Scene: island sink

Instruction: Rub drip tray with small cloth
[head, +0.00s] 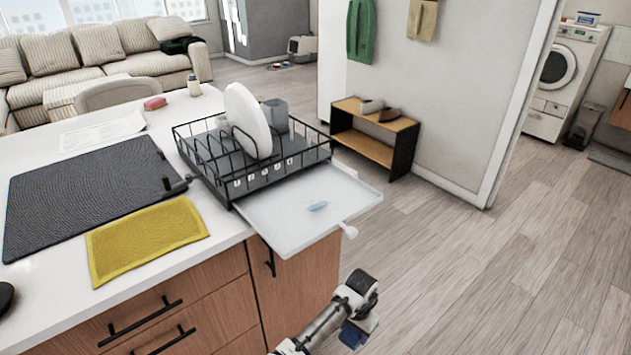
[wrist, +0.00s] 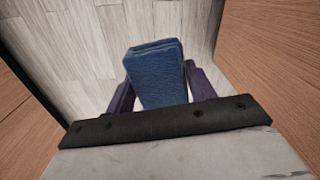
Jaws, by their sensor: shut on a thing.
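The drip tray (head: 285,215) is a pale, flat tray sticking out from under the dish rack, past the island's right edge. A small light-blue patch (head: 317,206) lies on it. My gripper (wrist: 157,85) is shut on a folded blue cloth (wrist: 158,72), held between its purple fingers in the wrist view. In the head view the blue cloth (head: 352,335) shows at the end of my arm, low beside the island's cabinet front. The cloth is below the tray and apart from it.
A black dish rack (head: 290,165) with a white plate (head: 247,120) and a grey cup (head: 275,115) stands behind the tray. A yellow cloth (head: 145,238) and dark mat (head: 85,190) lie on the counter. Cabinet handles (head: 270,262) stick out near my arm. Floor at right is clear.

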